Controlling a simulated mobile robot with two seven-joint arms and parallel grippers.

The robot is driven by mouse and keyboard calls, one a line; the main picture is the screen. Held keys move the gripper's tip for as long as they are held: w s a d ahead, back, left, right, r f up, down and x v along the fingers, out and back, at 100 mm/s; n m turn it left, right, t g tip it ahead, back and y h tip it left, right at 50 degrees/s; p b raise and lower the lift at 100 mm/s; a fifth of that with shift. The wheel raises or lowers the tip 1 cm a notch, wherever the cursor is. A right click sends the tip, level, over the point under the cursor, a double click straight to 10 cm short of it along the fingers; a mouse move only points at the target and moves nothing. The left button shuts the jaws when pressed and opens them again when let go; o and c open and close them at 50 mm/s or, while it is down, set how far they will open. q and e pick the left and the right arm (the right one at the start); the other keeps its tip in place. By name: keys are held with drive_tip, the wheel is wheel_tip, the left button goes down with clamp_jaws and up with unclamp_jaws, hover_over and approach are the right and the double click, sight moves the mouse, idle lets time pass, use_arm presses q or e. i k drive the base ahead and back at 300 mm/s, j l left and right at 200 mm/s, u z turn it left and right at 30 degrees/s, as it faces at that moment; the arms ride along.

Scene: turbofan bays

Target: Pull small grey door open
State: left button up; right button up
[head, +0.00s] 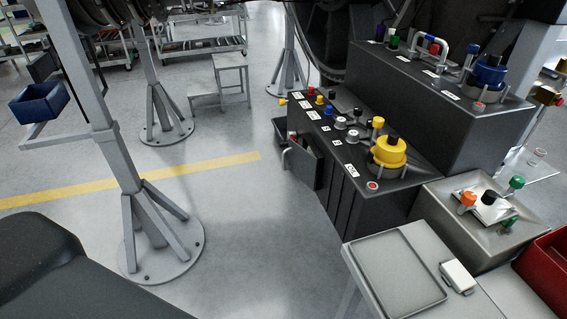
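A small dark grey door-like panel (304,164) is on the left side of the low dark console (345,190). A light bar-shaped handle (285,158) is at the panel's left edge. The panel seems to stand out at an angle from the console's side, with another dark part (279,129) behind it. I cannot tell how far it is open. Neither of my grippers is in the head view, and nothing is seen touching the panel or its handle.
The low console carries coloured knobs and a yellow cylinder (388,152). A taller console (440,95) stands behind it. A grey table with a tray (398,272) is at the front right. A grey stand (135,205) is at left. The floor (255,225) left of the console is clear.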

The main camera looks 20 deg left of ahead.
sight(301, 164)
drive_tip(key=i+j+z, duration=0.15)
drive_tip(key=j+z, duration=0.35)
drive_tip(key=j, duration=0.7)
drive_tip(key=j+z, duration=0.5)
drive_tip(key=j, duration=0.7)
